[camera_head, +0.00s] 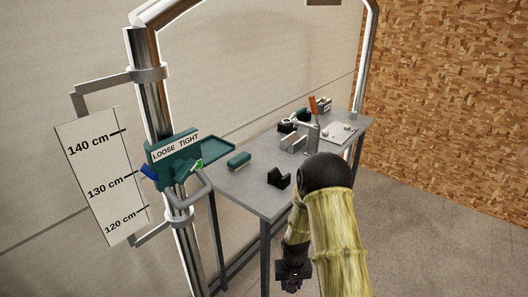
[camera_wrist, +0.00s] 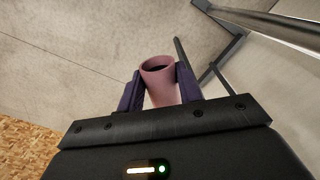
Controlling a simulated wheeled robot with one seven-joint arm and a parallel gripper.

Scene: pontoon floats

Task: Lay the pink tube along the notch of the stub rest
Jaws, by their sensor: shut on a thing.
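The pink tube (camera_wrist: 161,88) is between the two dark purple fingers of my gripper (camera_wrist: 160,88) in the wrist view. My gripper is shut on it, and the tube's open end faces the camera. In the head view my gripper (camera_head: 292,278) hangs low, in front of the bench, below the bench top in the picture. The tube cannot be made out there. A small black notched block (camera_head: 279,180), which looks like the stub rest, stands on the bench's near part, apart from my gripper. Its notch opens upward and looks empty.
The grey bench (camera_head: 246,187) holds a teal block (camera_head: 239,160), a grey notched block (camera_head: 293,144) and an orange-handled tool (camera_head: 313,106) further back. A metal post (camera_head: 158,105) with a LOOSE/TIGHT clamp (camera_head: 174,155) and height scale (camera_head: 101,176) stands at left.

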